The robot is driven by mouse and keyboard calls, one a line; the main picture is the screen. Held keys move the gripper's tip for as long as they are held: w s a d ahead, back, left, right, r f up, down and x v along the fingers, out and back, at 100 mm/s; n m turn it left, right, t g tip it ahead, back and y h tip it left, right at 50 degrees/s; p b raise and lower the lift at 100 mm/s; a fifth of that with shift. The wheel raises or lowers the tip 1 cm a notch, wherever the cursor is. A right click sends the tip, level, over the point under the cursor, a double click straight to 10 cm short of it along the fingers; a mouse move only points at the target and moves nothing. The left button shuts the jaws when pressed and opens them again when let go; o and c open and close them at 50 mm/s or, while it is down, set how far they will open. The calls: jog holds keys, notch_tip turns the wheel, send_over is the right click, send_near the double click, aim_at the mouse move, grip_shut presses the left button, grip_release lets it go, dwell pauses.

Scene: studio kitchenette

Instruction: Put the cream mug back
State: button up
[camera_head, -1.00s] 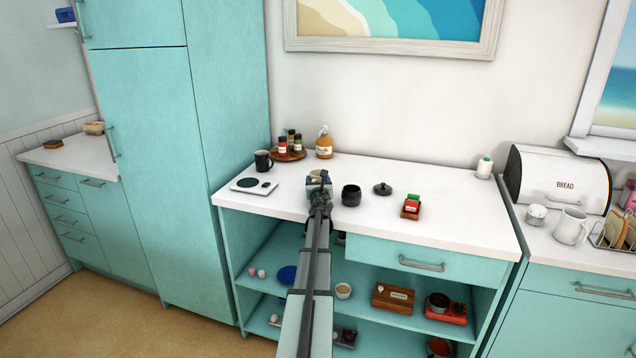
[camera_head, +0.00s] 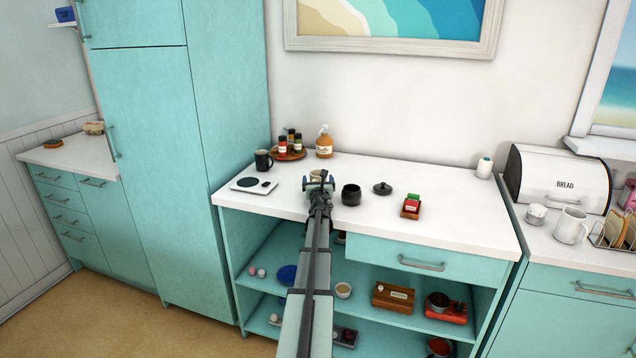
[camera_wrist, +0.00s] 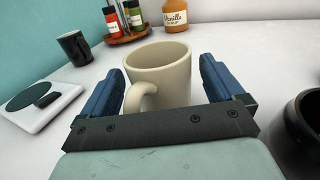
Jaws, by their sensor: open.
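The cream mug (camera_wrist: 160,72) stands upright on the white counter in the wrist view, its handle turned toward my gripper. My gripper (camera_wrist: 165,85) is open, with one blue finger on each side of the mug. I cannot tell whether either finger touches it. In the head view the mug (camera_head: 317,174) shows only as a small cream patch, mostly hidden behind my gripper (camera_head: 318,183).
A black mug (camera_head: 264,160) and a white scale (camera_head: 254,185) are at left. A rack of spice jars (camera_head: 289,146) and a vanilla syrup bottle (camera_head: 324,143) stand behind. A dark pot (camera_head: 351,195) sits close on the right, with a dark lid (camera_head: 382,188) beyond.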

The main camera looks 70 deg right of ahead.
jog(key=shift+r, duration=0.15)
jog(key=v, duration=1.2)
